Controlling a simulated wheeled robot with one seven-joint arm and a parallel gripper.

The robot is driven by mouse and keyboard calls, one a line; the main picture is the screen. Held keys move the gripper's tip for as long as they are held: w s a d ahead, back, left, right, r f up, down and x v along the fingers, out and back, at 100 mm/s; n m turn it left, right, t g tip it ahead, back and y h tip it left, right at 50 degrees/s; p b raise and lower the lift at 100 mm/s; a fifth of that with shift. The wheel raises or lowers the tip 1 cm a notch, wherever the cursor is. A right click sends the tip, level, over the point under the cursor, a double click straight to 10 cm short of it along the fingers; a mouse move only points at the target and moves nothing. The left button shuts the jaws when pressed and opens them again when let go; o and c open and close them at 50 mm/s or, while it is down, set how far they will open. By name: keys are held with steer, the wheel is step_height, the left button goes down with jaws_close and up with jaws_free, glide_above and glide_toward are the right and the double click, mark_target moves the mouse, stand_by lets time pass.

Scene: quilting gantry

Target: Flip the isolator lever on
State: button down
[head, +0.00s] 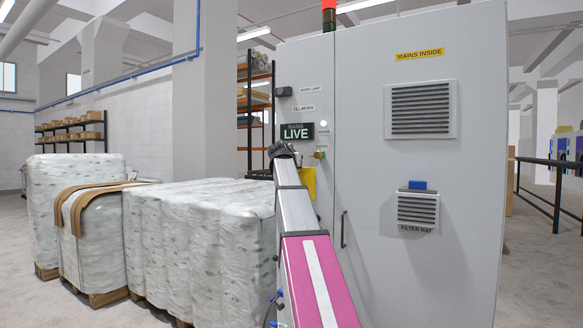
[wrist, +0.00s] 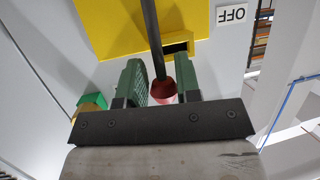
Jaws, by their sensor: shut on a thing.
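The isolator lever (wrist: 152,35) is a dark rod with a red knob (wrist: 163,91), seen in the wrist view in front of a yellow plate (wrist: 105,25) with a dark slot. My gripper (wrist: 161,82) has two green fingers, one on each side of the red knob, shut on it. An OFF label (wrist: 232,14) is beside the plate, upside down in this view.
A MAINS LIVE sign (head: 297,131) is above the yellow plate. A small green and yellow fitting (wrist: 92,102) sits near the gripper in the wrist view. Wrapped pallets (head: 200,230) stand left of the cabinet. A dark railing (head: 550,190) and open floor are at the right.

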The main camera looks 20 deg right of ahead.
steer(key=c, duration=1.2)
jaws_free()
steer(key=shift+d, duration=0.1)
steer(key=shift+s, duration=0.15)
steer(key=v, duration=1)
steer(key=shift+s+a+r, duration=0.15)
steer(key=shift+s+a, duration=0.05)
steer(key=shift+a, duration=0.05)
